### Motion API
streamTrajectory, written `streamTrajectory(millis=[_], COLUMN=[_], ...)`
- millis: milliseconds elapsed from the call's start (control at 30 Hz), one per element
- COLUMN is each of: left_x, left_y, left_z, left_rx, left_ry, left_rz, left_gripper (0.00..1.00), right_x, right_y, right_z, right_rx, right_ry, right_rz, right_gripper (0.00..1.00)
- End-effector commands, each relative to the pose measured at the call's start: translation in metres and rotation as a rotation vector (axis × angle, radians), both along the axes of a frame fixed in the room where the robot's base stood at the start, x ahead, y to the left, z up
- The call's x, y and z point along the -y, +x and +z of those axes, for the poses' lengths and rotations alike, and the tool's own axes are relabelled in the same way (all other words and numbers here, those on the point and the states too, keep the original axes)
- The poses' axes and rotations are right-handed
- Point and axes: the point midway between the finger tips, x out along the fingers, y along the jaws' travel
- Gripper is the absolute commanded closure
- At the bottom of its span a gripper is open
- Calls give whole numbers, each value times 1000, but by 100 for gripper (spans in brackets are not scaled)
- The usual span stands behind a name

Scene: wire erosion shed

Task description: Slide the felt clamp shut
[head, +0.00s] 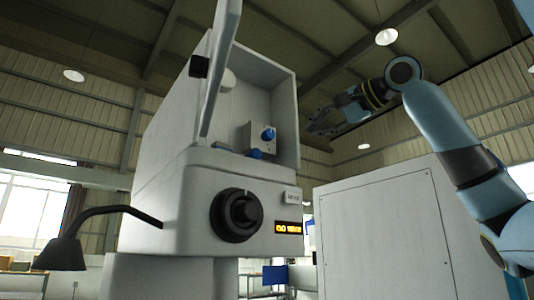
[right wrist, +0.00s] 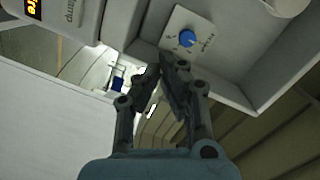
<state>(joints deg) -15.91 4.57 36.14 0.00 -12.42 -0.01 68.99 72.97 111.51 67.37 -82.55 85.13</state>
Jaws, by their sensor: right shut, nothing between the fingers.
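The pale machine (head: 165,210) has an open-fronted bay (head: 285,95) on top. In the bay, a small grey box (head: 251,137) carries a blue knob (head: 268,134). Another blue part (head: 254,154) sits low in front of it. In the right wrist view the knob (right wrist: 187,38) is on a pale plate (right wrist: 205,37). A label (right wrist: 76,12) ending in "amp" is partly cut off there; I cannot tell which part is the felt clamp. My right gripper (head: 313,125) is shut and empty, apart from the box and to its right; its tips (right wrist: 166,68) are below the knob in the wrist view.
A black dial (head: 238,214) and an orange-lit display (head: 288,228) are on the machine front. A tall pale upright panel (head: 222,60) stands before the bay. A black lamp (head: 62,252) juts left.

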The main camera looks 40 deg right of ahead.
Motion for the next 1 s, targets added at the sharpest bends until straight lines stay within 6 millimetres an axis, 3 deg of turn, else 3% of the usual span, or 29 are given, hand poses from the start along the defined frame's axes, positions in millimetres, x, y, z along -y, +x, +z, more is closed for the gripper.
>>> streamTrajectory(millis=[100,233,433,633,867,1000], left_x=[0,-1,0,0,0,0], left_y=[-33,-49,-35,-10,-17,-25], left_z=[-2,-3,5,25,49,51], left_rx=[-48,-72,-50,-12,-23,-36], left_ry=[0,1,0,0,0,0], left_rz=[2,2,2,0,1,1], left_gripper=[60,60,60,60,60,60], right_x=[0,0,0,0,1,-17], right_y=[0,1,14,53,101,106], right_z=[0,-1,-1,-3,-8,-21], right_rx=[0,-1,-4,-6,-5,-4], right_ry=[0,-1,-1,2,2,-5], right_rz=[1,1,3,4,3,3], right_gripper=[100,100,100,100,100,100])
